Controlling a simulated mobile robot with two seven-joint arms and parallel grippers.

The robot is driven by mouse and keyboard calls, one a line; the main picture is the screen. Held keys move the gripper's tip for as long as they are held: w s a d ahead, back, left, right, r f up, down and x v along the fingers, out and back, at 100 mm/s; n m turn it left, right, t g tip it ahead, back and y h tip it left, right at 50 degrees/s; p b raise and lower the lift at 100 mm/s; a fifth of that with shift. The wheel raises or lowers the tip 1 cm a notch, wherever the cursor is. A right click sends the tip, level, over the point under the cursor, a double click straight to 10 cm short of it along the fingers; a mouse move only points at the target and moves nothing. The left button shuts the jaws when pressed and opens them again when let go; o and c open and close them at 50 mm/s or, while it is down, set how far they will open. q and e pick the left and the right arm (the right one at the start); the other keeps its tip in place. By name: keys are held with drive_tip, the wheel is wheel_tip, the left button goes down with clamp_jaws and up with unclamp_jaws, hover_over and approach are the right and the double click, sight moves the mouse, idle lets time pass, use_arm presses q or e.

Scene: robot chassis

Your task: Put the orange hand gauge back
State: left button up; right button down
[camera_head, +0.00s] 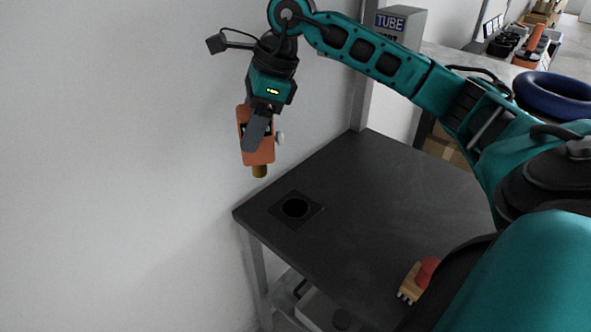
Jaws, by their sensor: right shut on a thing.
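The orange hand gauge (267,150) is held upright in the air in my right gripper (257,132). The right gripper is shut on the gauge's body, and one dark finger covers part of its face. A brass-coloured stub (260,171) points down from its bottom, and a pale knob sticks out on its right side. Below it, a dark square plate with a round black hole (295,208) lies at the table's left corner. The gauge is above and slightly left of the hole in the picture, apart from the table. My left gripper is not in view.
The dark table (390,190) is mostly bare. A wooden piece with a red top (422,277) sits near its front edge, partly hidden by my arm. A white wall (120,160) is on the left. A TUBE box (400,24) and a blue ring (555,95) stand behind.

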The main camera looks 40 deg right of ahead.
drive_tip(key=d+r+m+t+h+b, duration=0.25)
drive_tip(key=d+r+m+h, duration=0.2)
drive_tip(key=d+m, duration=0.75)
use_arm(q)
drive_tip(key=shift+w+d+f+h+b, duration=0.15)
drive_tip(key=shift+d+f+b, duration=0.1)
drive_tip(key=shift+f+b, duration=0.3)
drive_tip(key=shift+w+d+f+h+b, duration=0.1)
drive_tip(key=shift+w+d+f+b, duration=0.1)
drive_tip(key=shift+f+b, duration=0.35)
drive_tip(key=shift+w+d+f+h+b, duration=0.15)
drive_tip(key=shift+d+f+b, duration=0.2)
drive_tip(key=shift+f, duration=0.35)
use_arm(e)
wheel_tip(320, 180, down, 20)
drive_tip(key=a+m, duration=0.2)
drive_tip(key=m, duration=0.1)
drive_tip(key=shift+s+a+h, duration=0.25)
drive_tip(key=shift+a+h, duration=0.05)
drive_tip(key=shift+h, duration=0.15)
drive_tip(key=shift+f+g, duration=0.15)
drive_tip(key=shift+g, duration=0.1)
drive_tip(key=shift+c, duration=1.6)
unclamp_jaws()
